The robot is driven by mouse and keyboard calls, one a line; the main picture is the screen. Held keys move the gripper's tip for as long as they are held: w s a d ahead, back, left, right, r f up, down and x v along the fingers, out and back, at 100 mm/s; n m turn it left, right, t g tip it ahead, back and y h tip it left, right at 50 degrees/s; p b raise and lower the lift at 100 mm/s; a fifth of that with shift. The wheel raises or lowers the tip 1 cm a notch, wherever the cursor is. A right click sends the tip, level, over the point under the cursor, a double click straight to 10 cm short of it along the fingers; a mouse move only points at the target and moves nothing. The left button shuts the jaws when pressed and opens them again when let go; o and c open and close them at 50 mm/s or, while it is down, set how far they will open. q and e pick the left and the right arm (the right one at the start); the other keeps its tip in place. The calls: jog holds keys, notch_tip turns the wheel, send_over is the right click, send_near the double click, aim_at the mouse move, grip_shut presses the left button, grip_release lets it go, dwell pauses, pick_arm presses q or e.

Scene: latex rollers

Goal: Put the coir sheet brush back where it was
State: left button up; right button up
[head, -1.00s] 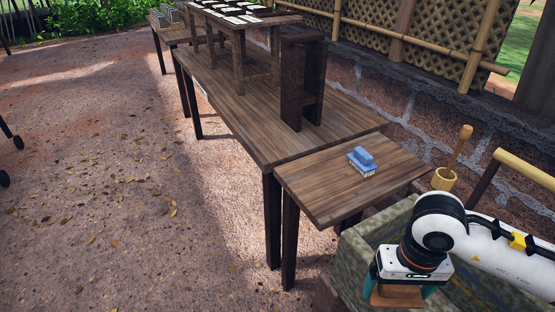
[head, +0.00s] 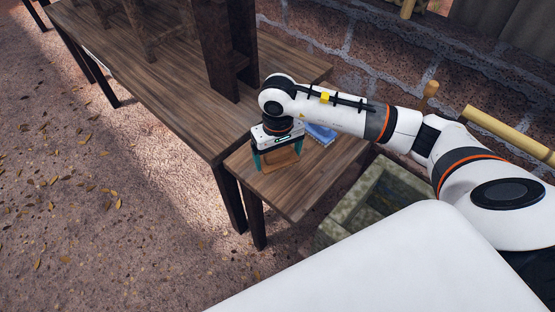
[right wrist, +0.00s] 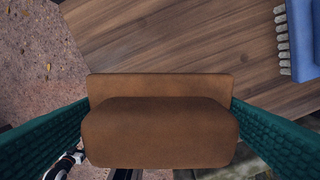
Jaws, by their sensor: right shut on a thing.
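The brown brush (head: 281,160), which I take as the coir sheet brush, is held in my right gripper (head: 278,158) over the near left part of the small wooden side table (head: 303,190). In the right wrist view the brown brush (right wrist: 160,132) fills the space between the two green fingers, which press on its ends. Its bristles are hidden, and I cannot tell whether it touches the tabletop.
A blue brush (head: 321,133) lies on the side table, partly behind my right arm. It also shows in the right wrist view (right wrist: 303,40). The long table (head: 165,85) with dark upright stands adjoins it. A stone trough (head: 375,195) stands at right.

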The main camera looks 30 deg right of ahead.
aim_at(278, 163)
notch_tip(278, 163, down, 3)
jog(key=shift+w+f+p, duration=0.1)
jog(key=shift+f+p, duration=0.1)
jog(key=shift+p, duration=0.15)
pick_arm(q)
jog(key=shift+w+d+r, duration=0.1)
jog(key=shift+w+r, duration=0.25)
jog(key=shift+w, duration=0.05)
pick_arm(e)
jog(key=shift+f, duration=0.2)
pick_arm(q)
jog(key=shift+f, duration=0.1)
pick_arm(e)
jog(key=shift+f+b, duration=0.2)
jog(key=shift+b, duration=0.1)
jog(key=o, duration=0.7)
pick_arm(q)
jog(key=shift+f, duration=0.1)
pick_arm(e)
jog(key=shift+r, duration=0.1)
jog(key=shift+r, duration=0.1)
